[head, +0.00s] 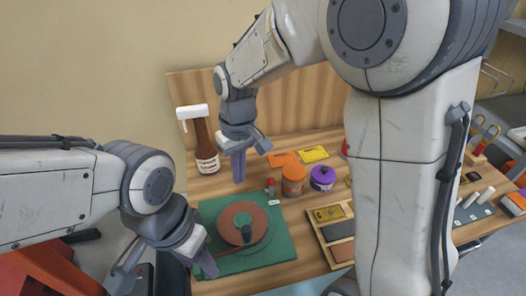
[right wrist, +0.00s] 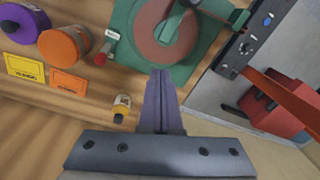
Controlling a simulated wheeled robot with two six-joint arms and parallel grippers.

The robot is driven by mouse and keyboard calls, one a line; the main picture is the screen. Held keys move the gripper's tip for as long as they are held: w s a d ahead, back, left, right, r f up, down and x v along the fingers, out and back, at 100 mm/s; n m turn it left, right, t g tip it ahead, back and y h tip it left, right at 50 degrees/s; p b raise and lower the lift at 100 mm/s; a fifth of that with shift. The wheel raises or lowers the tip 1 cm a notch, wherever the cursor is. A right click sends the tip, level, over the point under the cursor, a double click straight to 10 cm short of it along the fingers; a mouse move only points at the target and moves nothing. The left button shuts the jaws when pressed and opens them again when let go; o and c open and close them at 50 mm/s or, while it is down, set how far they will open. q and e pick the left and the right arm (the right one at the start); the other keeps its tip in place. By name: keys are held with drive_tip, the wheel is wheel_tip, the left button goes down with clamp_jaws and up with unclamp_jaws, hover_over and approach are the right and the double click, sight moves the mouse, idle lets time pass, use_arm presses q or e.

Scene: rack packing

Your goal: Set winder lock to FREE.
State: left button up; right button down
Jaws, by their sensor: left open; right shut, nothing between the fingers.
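The knob also shows in the right wrist view (right wrist: 100,58). My right gripper (head: 239,178) is shut and empty, pointing down above the far side of the winder, left of the knob. Its shut fingers show in the right wrist view (right wrist: 160,85). My left gripper (head: 166,268) is open at the winder's near left.
A brown bottle (head: 205,150) stands behind the winder. An orange jar (head: 293,181) and a purple jar (head: 322,178) stand right of the knob, with orange and yellow cards (head: 314,153) behind. A wooden tray (head: 330,262) lies right of the base. My right arm hides the table's middle.

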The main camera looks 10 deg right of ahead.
sight(271, 187)
use_arm(q)
wheel_tip(271, 187, up, 4)
drive_tip(key=p, duration=0.3)
drive_tip(key=shift+r, duration=0.1)
use_arm(e)
drive_tip(key=w+d+f+m, duration=0.2)
drive_tip(key=w+d, duration=0.7)
drive_tip(key=w, duration=0.3)
drive_tip(key=shift+w, duration=0.2)
drive_tip(key=shift+f, duration=0.1)
drive_tip(key=shift+g, duration=0.3)
drive_tip(key=f+p, duration=0.1)
drive_tip(key=f, duration=0.2)
drive_tip(key=f+p, duration=0.1)
drive_tip(key=f, duration=0.5)
drive_tip(key=shift+s+a+f+p, duration=0.1)
drive_tip(key=shift+s+a+p, duration=0.15)
drive_tip(key=shift+s+p, duration=0.15)
drive_tip(key=s+p, duration=0.2)
drive_tip(key=shift+s+d+r, duration=0.2)
drive_tip(key=shift+s+r, duration=0.1)
drive_tip(key=shift+r, duration=0.1)
use_arm(q)
wheel_tip(271, 187, up, 5)
drive_tip(key=shift+r, duration=0.1)
use_arm(e)
drive_tip(key=shift+s+d, duration=0.1)
drive_tip(key=shift+s, duration=0.3)
